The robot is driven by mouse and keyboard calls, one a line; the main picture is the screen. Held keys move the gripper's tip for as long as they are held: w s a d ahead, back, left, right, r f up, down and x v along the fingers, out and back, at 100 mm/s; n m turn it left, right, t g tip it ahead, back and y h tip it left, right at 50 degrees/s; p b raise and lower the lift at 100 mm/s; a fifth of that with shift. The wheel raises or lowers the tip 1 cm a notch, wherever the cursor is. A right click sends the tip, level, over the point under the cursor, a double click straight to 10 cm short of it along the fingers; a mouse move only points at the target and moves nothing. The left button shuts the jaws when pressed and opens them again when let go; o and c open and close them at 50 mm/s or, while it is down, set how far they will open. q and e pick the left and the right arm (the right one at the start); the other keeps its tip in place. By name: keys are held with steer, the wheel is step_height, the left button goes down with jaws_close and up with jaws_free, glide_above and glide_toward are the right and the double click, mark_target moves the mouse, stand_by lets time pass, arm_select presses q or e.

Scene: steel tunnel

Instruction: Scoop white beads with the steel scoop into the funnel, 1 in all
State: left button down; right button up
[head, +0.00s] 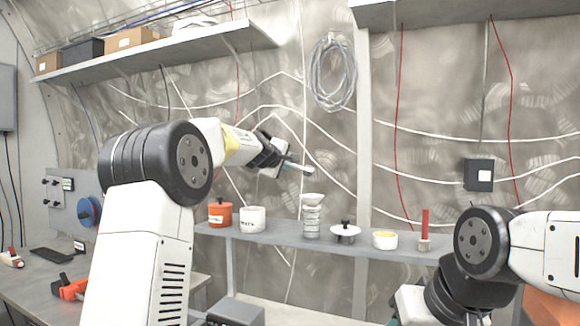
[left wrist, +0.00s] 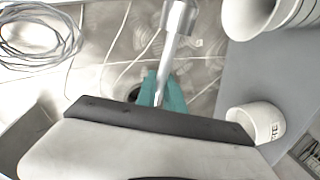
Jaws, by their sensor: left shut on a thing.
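My left gripper (head: 279,158) is raised in front of the back wall, above the shelf. It is shut on the steel scoop (head: 298,167), which points out to the right. In the left wrist view the scoop (left wrist: 178,18) is a grey metal rod with a thicker end at the top; its load cannot be seen. The white funnel (head: 313,199) sits on a clear jar (head: 312,222) on the shelf, below and right of the gripper. A white labelled cup (head: 251,219) stands left of it and also shows in the left wrist view (left wrist: 254,120). I see no beads. My right gripper is out of view.
An upper shelf (head: 150,51) with boxes hangs at upper left.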

arm_select(q)
steer(key=d+r+m, duration=0.1)
steer(key=r+m+y, duration=0.1)
steer(key=r+m, duration=0.1)
steer(key=s+d+r+m+t, duration=0.1)
steer(key=m, duration=0.1)
steer(key=shift+d+r, duration=0.3)
steer(key=shift+r, duration=0.05)
steer(key=d+m, duration=0.1)
steer(key=m, duration=0.1)
steer(key=d+r+m, duration=0.1)
steer(key=shift+s+d+t+y, duration=0.3)
steer(key=shift+s+t, duration=0.05)
steer(key=shift+t, duration=0.05)
steer(key=d+m, duration=0.2)
steer(key=m, duration=0.1)
steer(key=s+d+r+m, duration=0.1)
steer(key=shift+t, duration=0.4)
steer(key=shift+d+r+m, duration=0.15)
steer(key=shift+r+m, duration=0.1)
steer(key=shift+m, duration=0.15)
steer(key=shift+r, duration=1.9)
steer(key=shift+s, duration=0.15)
